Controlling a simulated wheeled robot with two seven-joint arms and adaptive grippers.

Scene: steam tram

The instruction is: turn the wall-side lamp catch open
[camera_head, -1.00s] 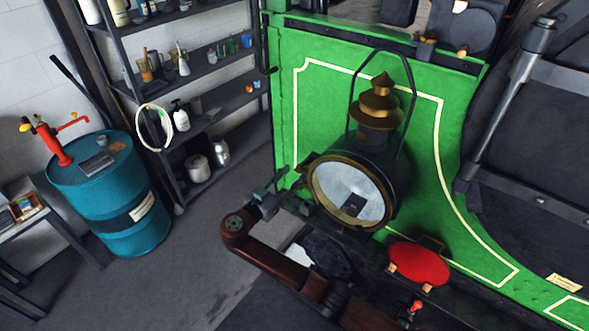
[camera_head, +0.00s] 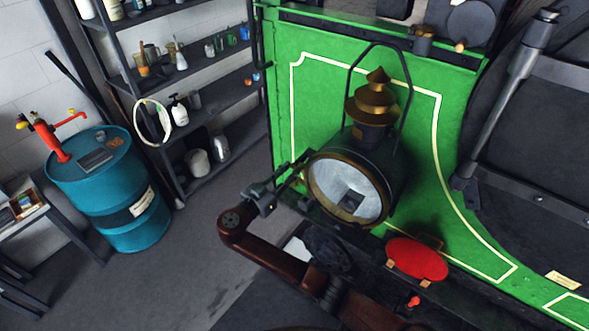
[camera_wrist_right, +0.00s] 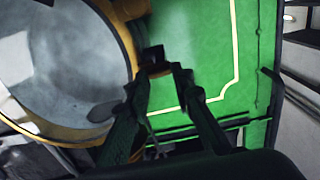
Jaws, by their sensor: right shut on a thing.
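The lamp (camera_head: 347,188) is a dark round body with a brass rim, a pale glass front and a tiered brass chimney, against the green panel. My right gripper (camera_head: 299,164) reaches the left side of its rim, the side towards the shelves. In the right wrist view, a small dark block with an orange-brown lower part, the catch (camera_wrist_right: 153,57), sits at the rim's edge. The fingertips of the right gripper (camera_wrist_right: 166,68) are shut on it. The catch is too small to make out in the head view, so its turn cannot be read there. My left gripper is not in view.
The green panel (camera_head: 420,120) stands right behind the lamp. A red oval part (camera_head: 417,260) sits low at the right of it. A blue drum (camera_head: 110,195) and a dark shelf rack (camera_head: 215,120) stand at the left. The floor (camera_head: 200,245) between is clear.

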